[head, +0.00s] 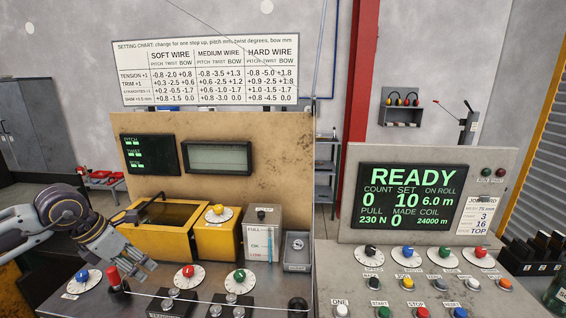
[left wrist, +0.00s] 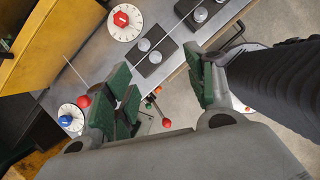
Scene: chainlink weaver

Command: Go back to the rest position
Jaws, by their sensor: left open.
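My left gripper (head: 128,267) comes in from the left in the head view, above the left end of the machine bench. In the left wrist view its green-padded fingers (left wrist: 162,92) are spread apart with nothing held between them. Below it in that view lie the bench edge, a red-knob dial (left wrist: 124,20) and a blue-knob dial (left wrist: 69,118). A red ball-topped lever (left wrist: 166,122) shows beyond the gap between the fingers. My right gripper is not seen in either view.
The READY screen (head: 412,197) stands over the control console at right. Open floor shows beyond the bench in the left wrist view.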

